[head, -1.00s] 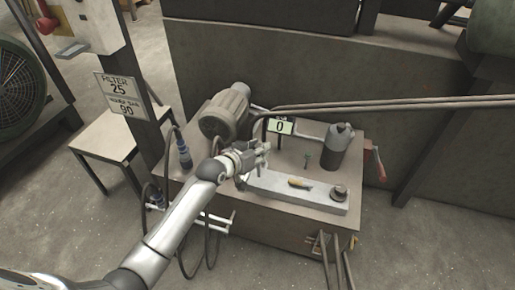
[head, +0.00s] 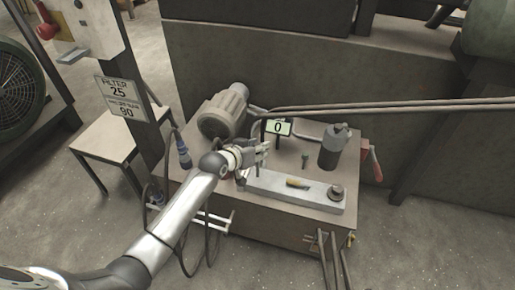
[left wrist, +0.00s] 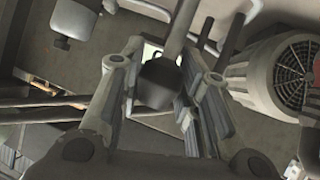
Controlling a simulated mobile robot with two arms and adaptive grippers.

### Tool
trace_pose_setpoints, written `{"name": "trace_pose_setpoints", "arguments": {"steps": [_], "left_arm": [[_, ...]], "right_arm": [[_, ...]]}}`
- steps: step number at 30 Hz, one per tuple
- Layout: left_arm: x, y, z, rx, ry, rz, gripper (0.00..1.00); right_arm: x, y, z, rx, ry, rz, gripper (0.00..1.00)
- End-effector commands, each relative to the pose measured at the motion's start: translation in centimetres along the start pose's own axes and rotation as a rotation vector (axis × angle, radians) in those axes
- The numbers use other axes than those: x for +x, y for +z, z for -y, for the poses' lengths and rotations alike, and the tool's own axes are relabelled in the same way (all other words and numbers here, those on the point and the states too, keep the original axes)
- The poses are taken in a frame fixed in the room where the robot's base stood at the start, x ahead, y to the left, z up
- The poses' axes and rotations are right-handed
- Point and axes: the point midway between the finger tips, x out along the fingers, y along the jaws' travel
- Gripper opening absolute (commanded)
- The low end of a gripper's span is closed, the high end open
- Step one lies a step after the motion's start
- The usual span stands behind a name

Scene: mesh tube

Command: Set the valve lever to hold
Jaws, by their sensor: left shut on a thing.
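My left gripper (head: 262,154) is over the left end of a long grey block (head: 270,188) on the pump unit's top. In the left wrist view my left gripper (left wrist: 160,92) has its fingers on both sides of a dark round knob on a rod, which I take to be the valve lever (left wrist: 158,84). It is shut on that knob. In the head view the lever is mostly hidden by the gripper, so its exact setting cannot be told. A small display (head: 278,127) behind the gripper reads 0. My right gripper is not in view.
A motor (head: 222,112) stands behind left of the gripper. A dark cylinder (head: 334,146) and a red handle (head: 374,164) are to the right. Long pipes (head: 390,106) run behind. A sign (head: 121,98) reads FILTER 25 and 90.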

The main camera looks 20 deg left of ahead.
Motion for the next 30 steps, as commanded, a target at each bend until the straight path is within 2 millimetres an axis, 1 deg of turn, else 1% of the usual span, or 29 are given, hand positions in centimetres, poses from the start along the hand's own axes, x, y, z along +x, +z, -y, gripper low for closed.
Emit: {"name": "trace_pose_setpoints", "arguments": {"steps": [7,8,12,13,23,26,30], "left_arm": [[0.0,-0.1,0.1,0.0,-0.001,-0.002,0.0],[0.0,-0.1,0.0,0.0,-0.001,-0.002,0.33],[0.0,-0.1,0.0,0.0,-0.001,-0.002,0.51],[0.0,-0.1,0.0,0.0,-0.001,-0.002,0.54],[-0.1,0.0,0.0,0.0,0.0,0.0,0.54],[-0.6,0.0,0.1,0.0,0.0,0.0,0.54],[-2.0,0.0,0.1,0.001,-0.001,-0.002,0.54]], "right_arm": [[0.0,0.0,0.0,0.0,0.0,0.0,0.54],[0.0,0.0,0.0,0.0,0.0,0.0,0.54],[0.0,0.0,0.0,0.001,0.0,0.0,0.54],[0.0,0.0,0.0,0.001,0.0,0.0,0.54],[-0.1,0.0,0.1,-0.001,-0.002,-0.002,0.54],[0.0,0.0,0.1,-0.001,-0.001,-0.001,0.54],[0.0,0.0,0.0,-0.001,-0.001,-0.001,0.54]]}}
